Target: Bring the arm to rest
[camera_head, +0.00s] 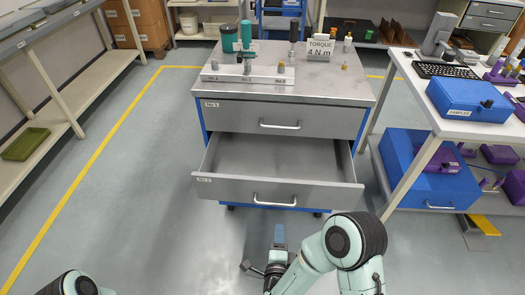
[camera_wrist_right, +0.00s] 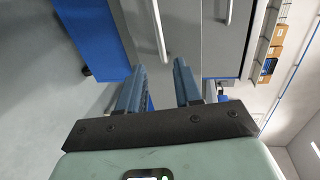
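My right arm (camera_head: 325,255) reaches in from the bottom right, bent, in front of the drawer cabinet. My right gripper (camera_head: 279,232) hangs low, just before the open lower drawer. In the right wrist view its two blue fingers (camera_wrist_right: 160,68) stand apart with nothing between them, so it is open and empty. They point toward the cabinet front and look clear of the handle. Only a rounded part of my left arm (camera_head: 75,284) shows at the bottom left. My left gripper is out of view.
The cabinet's lower drawer (camera_head: 270,158) is pulled out and looks empty. Its upper drawer (camera_head: 235,116) is shut. A white table (camera_head: 450,122) with a blue box (camera_head: 468,98) stands right. The floor to the left is clear.

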